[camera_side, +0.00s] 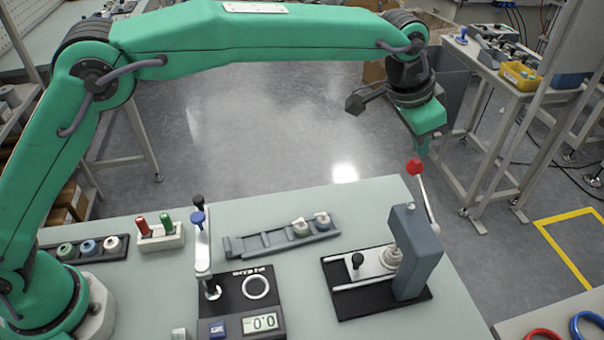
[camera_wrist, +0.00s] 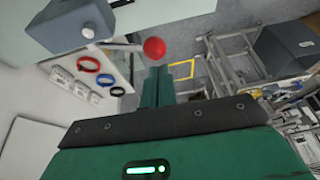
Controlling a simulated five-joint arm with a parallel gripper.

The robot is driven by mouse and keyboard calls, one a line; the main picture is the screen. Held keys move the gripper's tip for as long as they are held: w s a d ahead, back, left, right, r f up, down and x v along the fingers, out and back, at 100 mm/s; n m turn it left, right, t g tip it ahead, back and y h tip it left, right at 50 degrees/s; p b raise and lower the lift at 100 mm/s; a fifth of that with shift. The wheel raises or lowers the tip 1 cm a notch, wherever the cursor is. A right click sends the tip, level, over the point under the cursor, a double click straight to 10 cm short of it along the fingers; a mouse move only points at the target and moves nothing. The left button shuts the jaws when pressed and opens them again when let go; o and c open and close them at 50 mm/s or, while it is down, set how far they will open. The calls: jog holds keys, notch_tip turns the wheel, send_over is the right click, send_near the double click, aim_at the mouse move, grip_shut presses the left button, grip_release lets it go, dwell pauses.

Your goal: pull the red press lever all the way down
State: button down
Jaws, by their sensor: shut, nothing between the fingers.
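The red ball knob (camera_side: 415,167) tops a thin silver lever arm (camera_side: 427,200) on the right side of the grey press (camera_side: 415,250). The lever stands raised, leaning slightly left. My gripper (camera_side: 421,154) is shut and empty, pointing down just above the knob. In the wrist view the red knob (camera_wrist: 154,48) sits just beyond my green fingertips (camera_wrist: 163,72), slightly to their left. Whether they touch cannot be told. The press body (camera_wrist: 72,32) shows at upper left in the wrist view.
The press base (camera_side: 345,302) sits near the bench's right end. Left of it are a grey tray (camera_side: 255,243) with two caps, a gauge with a display (camera_side: 262,322), and a screwdriver holder (camera_side: 160,238). Red and blue rings (camera_side: 590,328) lie at lower right. Air around the knob looks clear.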

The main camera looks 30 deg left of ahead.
jog(key=shift+f, duration=0.2)
jog(key=shift+f, duration=0.5)
